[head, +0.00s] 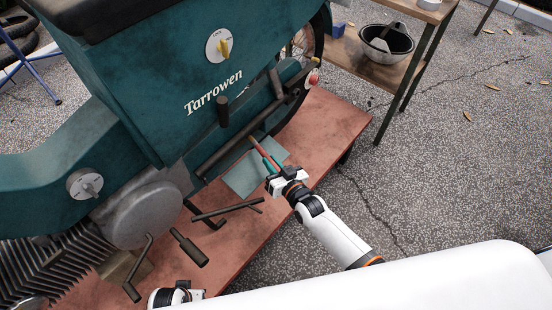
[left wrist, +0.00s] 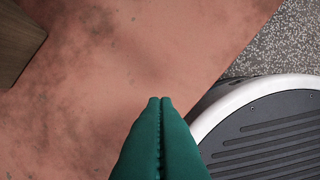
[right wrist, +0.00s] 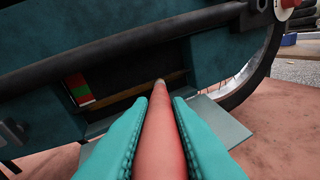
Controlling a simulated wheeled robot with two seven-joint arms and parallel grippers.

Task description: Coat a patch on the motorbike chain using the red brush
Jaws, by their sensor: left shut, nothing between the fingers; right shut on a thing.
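The teal motorbike (head: 165,85) marked Tarrowen stands on a reddish bench. My right gripper (head: 271,168) is shut on the red brush (head: 259,149), right of the bike's lower side. In the right wrist view the brush (right wrist: 162,135) points away from me between the teal fingers, its grey tip close to a thin brown strip (right wrist: 122,107) in a dark opening below a black bar. The strip may be the chain; I cannot tell whether the tip touches it. My left gripper (left wrist: 160,101) is shut and empty above the bench in the left wrist view.
The reddish bench (head: 330,122) has a grey-teal sheet (head: 243,178) under the brush. A red, green and white patch (right wrist: 78,89) is left of the brush tip. Black levers and pedals (head: 188,247) stick out from the bike. A wooden table with a bowl (head: 387,43) stands back right.

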